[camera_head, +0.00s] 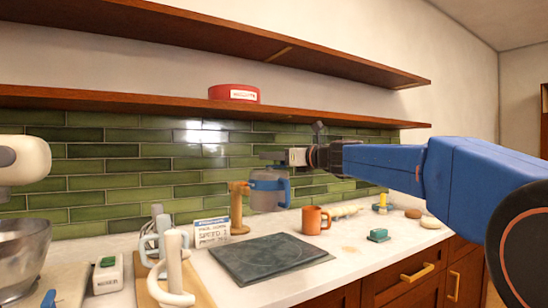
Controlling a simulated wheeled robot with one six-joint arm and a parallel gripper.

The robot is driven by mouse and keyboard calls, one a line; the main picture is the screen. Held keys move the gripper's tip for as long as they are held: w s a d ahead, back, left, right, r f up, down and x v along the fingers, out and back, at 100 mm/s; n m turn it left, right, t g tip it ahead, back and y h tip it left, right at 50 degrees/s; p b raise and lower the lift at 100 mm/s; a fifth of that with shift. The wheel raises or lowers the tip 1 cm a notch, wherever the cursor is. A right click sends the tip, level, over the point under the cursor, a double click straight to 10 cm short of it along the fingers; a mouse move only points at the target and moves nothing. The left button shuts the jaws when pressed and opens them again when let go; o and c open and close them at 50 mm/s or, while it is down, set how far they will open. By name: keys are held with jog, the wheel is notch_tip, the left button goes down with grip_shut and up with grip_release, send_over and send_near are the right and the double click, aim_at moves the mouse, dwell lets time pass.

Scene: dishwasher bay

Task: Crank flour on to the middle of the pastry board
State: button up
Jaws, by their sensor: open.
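A dark square slab, which looks like the pastry board (245,272), lies flat on the counter with no flour visible on it. A grey-blue sifter-like canister (268,196) with a side handle appears above the board's back edge, beside a wooden post (238,215). I cannot tell whether the post supports it. My gripper (272,157) reaches in from the right and is open, at the canister's top. Its fingertips are small and partly blurred, so contact and the crank are unclear.
An orange mug (312,220) stands right of the board, with a teal block (378,236) farther right. A card (212,232) stands behind the board. Mixer attachments (172,265) and a mixer (24,160) with steel bowl (20,262) are left. A shelf (150,104) runs above.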

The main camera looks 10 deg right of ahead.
jog(key=shift+w, duration=0.1)
jog(key=c, duration=1.1)
jog(key=shift+o, duration=0.2)
